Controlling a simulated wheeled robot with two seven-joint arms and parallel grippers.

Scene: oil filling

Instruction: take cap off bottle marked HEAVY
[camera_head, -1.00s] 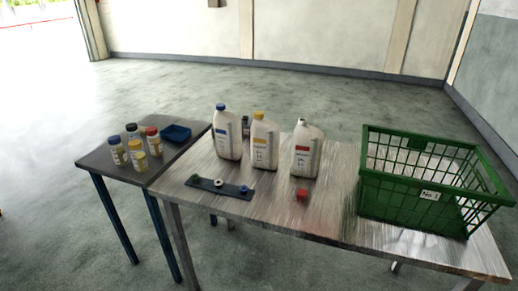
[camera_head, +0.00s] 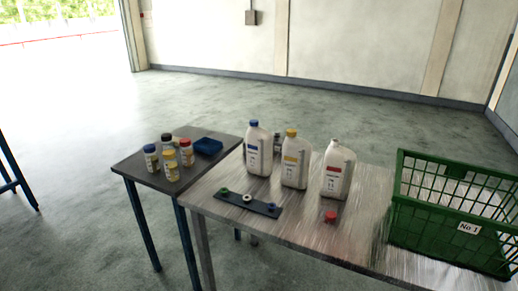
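Three white bottles stand upright in a row on the metal table (camera_head: 300,238). The left bottle (camera_head: 259,152) has a blue cap (camera_head: 254,124) and a blue label. The middle bottle (camera_head: 295,163) has a yellow cap (camera_head: 291,132) and a yellow label. The right bottle (camera_head: 337,172) has a red label and an open, uncapped neck. A red cap (camera_head: 330,216) lies on the table in front of the right bottle. The label lettering is too small to read, so I cannot tell which bottle says HEAVY. Neither gripper is in view.
A dark strip (camera_head: 249,203) with several small round pieces lies at the table's left front. A green crate (camera_head: 450,228) marked No 1 stands at the right. A darker side table (camera_head: 150,176) holds several small jars and a blue tray (camera_head: 208,146).

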